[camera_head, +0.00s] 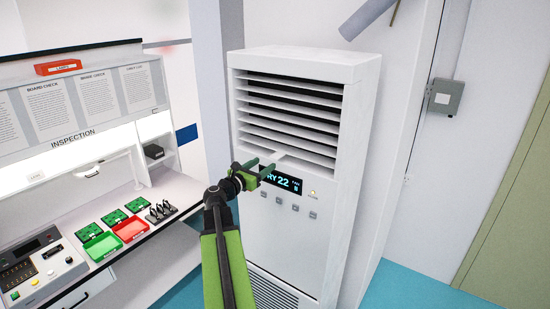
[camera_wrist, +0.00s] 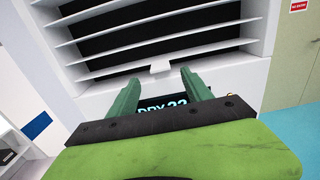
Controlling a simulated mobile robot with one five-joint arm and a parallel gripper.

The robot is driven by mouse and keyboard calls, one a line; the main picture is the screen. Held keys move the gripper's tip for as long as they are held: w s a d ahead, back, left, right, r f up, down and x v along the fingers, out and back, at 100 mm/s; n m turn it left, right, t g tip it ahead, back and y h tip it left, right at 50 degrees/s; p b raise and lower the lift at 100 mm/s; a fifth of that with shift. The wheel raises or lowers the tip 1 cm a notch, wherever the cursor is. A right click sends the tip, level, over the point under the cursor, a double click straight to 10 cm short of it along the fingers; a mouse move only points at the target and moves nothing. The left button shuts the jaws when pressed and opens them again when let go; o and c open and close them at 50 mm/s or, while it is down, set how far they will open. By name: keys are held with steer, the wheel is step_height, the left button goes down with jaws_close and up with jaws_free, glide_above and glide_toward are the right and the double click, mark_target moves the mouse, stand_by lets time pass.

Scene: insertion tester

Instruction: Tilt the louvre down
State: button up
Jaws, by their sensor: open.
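The louvre (camera_head: 287,118) is a set of several white horizontal slats in the upper front of a tall white air conditioner (camera_head: 300,62). The slats also show in the wrist view (camera_wrist: 150,40). A small pale tab (camera_wrist: 161,68) sticks out at the middle of the lowest slat; it shows in the head view (camera_head: 279,153) too. My green gripper (camera_head: 262,168) is just below and in front of the tab, in front of the display (camera_head: 285,184). In the wrist view its two fingers (camera_wrist: 160,92) are apart with nothing between them, and the tab lies beyond their tips. I see no contact.
Four buttons sit below the display. An inspection bench (camera_head: 150,215) with a red tray (camera_head: 130,229), green boards and a control box (camera_head: 38,272) stands at left. A grey wall box (camera_head: 447,97) is at right. Blue floor (camera_head: 410,270) is free at right.

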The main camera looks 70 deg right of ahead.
mark_target(273, 158)
steer(key=x, duration=0.8)
steer(key=shift+d, duration=0.3)
jaws_close()
stand_by(0.9)
